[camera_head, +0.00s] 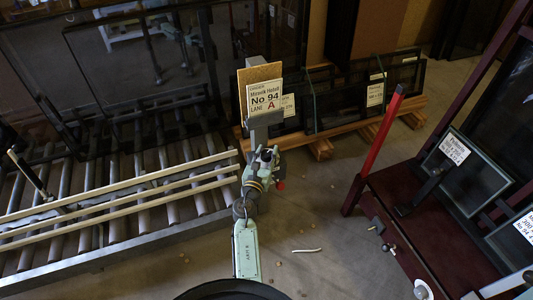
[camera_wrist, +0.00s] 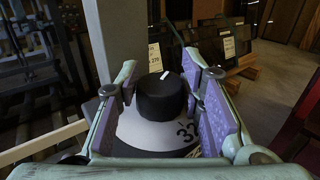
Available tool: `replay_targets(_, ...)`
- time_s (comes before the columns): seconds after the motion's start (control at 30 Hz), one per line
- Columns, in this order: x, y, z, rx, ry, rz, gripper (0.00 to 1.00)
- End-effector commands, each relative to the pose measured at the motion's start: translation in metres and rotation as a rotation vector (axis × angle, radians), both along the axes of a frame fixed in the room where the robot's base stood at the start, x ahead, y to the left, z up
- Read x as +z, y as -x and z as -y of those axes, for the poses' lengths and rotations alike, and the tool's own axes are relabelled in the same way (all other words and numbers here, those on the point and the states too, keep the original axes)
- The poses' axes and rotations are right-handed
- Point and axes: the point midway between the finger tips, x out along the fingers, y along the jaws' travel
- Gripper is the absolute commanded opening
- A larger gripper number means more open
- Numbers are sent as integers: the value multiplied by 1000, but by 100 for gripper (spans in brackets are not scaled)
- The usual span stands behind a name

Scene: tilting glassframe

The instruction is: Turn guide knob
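The guide knob (camera_wrist: 162,100) is black and round with a white mark on its top, seen in the wrist view. It sits on a pale dial (camera_wrist: 150,133) with black figures, of which "32" shows at the lower right. My gripper (camera_wrist: 160,80) has its two purple-padded fingers apart, one on each side of the knob. A narrow gap shows at the left; at the right I cannot tell whether the finger touches. In the head view my gripper (camera_head: 263,158) is at the post below the sign, and the knob cannot be made out there.
A roller conveyor (camera_head: 150,198) with pale rails lies at the left. Framed glass panes on wooden skids (camera_head: 320,147) stand behind. A dark red rack (camera_head: 400,215) with a red post is at the right.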

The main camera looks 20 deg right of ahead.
Motion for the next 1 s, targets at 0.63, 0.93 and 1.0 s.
replay_targets(0.63,0,0,-1,-16,-1,1,4)
replay_targets(0.93,-1,-2,-3,-158,0,1,4)
replay_targets(1.0,-2,-2,-2,-216,0,1,4)
